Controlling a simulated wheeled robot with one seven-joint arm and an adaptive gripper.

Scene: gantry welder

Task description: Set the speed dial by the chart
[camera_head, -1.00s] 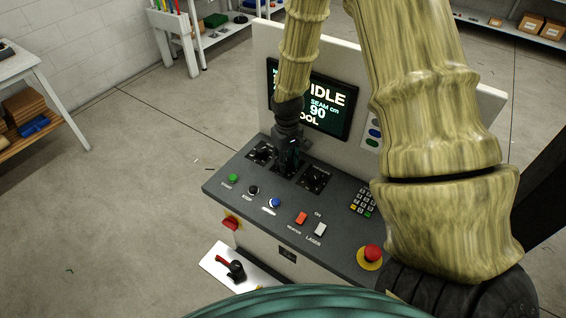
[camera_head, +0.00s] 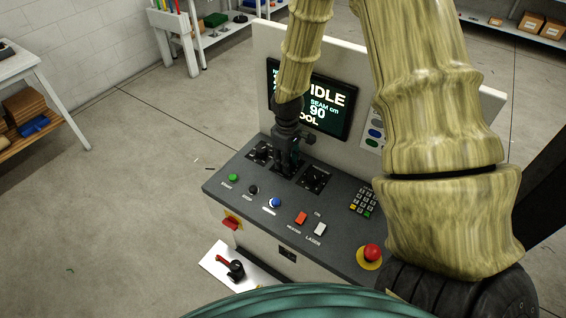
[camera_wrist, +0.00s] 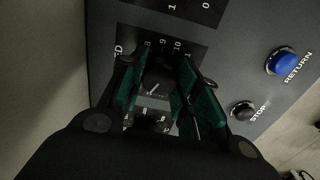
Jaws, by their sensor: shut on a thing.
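The speed dial (camera_wrist: 153,88) sits between my fingers in the wrist view, with 8, 9 and 10 beside it and the letters "ED" near its scale. My gripper (camera_wrist: 162,92) is shut on the dial; in the head view my gripper (camera_head: 285,168) reaches down onto the middle of the dial row and hides most of it. The dial's pointer setting cannot be read clearly. The chart (camera_head: 374,134), a white sheet with coloured discs, is mostly hidden behind my arm. The screen (camera_head: 325,100) shows "IDLE", "SEAM cm 90" and a partly hidden line ending "OOL".
Other dials flank the gripper, one at right (camera_head: 317,180). Below are a green start button (camera_head: 233,177), stop button (camera_head: 253,190), blue return button (camera_head: 274,202), orange switch (camera_head: 301,218), keypad (camera_head: 363,201) and red emergency button (camera_head: 372,252). A red-handled switch (camera_head: 235,268) is lower left.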

